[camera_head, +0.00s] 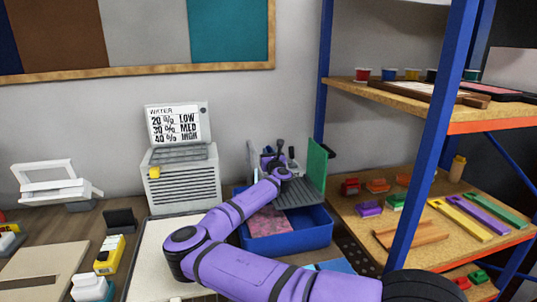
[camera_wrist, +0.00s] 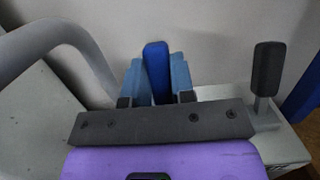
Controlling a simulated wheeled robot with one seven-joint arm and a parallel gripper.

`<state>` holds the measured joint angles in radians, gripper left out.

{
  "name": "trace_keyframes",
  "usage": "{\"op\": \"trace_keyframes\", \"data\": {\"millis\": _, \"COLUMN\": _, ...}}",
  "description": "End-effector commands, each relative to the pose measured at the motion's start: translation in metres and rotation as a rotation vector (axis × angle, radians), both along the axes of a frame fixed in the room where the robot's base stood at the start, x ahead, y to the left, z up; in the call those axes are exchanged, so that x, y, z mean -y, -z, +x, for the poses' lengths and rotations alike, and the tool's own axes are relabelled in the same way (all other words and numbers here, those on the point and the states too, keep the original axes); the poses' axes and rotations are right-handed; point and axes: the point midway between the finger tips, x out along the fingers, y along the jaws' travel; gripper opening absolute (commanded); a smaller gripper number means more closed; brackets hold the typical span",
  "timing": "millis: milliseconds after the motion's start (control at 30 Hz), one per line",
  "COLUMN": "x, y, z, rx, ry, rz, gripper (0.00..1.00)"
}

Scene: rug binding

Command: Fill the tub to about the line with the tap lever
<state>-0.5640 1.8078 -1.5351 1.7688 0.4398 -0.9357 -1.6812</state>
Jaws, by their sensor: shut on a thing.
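In the wrist view, my gripper (camera_wrist: 157,85) has its two light-blue fingers closed on either side of an upright dark-blue lever (camera_wrist: 156,60). A thick grey curved pipe (camera_wrist: 45,40), like a tap spout, arches at the left. A black-handled lever (camera_wrist: 268,68) stands apart at the right on a pale block. In the head view, the blue tub (camera_head: 312,238) sits below and in front of my forearm, with a pinkish patterned piece (camera_head: 268,222) inside. I cannot make out a fill line or a water level. My arm hides much of the tap.
A green panel (camera_head: 315,165) and a grey ridged board (camera_head: 298,193) stand close to my wrist. A blue-post shelf (camera_head: 430,130) bounds the right side.

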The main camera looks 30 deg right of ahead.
Motion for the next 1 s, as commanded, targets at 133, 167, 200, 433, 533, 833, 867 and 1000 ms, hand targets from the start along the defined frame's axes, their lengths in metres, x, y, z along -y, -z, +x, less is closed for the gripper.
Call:
{"op": "trace_keyframes", "data": {"millis": 133, "x": -0.0013, "y": 0.0007, "z": -0.0032, "rx": 0.043, "ry": -0.001, "rz": -0.014, "gripper": 0.0}}
{"op": "trace_keyframes", "data": {"millis": 167, "x": -0.0014, "y": 0.0003, "z": -0.0035, "rx": 0.049, "ry": -0.001, "rz": -0.015, "gripper": 0.0}}
{"op": "trace_keyframes", "data": {"millis": 200, "x": -0.0015, "y": 0.0003, "z": -0.0039, "rx": 0.053, "ry": -0.001, "rz": -0.016, "gripper": 0.0}}
{"op": "trace_keyframes", "data": {"millis": 433, "x": -0.0015, "y": 0.0001, "z": -0.0042, "rx": 0.057, "ry": 0.0, "rz": -0.016, "gripper": 0.0}}
{"op": "trace_keyframes", "data": {"millis": 533, "x": -0.0014, "y": 0.0001, "z": -0.0042, "rx": 0.056, "ry": 0.0, "rz": -0.016, "gripper": 0.28}}
{"op": "trace_keyframes", "data": {"millis": 833, "x": -0.0013, "y": -0.0001, "z": -0.0043, "rx": 0.056, "ry": 0.0, "rz": -0.016, "gripper": 0.49}}
{"op": "trace_keyframes", "data": {"millis": 867, "x": -0.0013, "y": -0.0001, "z": -0.0042, "rx": 0.057, "ry": 0.0, "rz": -0.016, "gripper": 0.49}}
{"op": "trace_keyframes", "data": {"millis": 1000, "x": -0.0011, "y": 0.0005, "z": -0.0042, "rx": 0.056, "ry": 0.001, "rz": -0.016, "gripper": 0.49}}
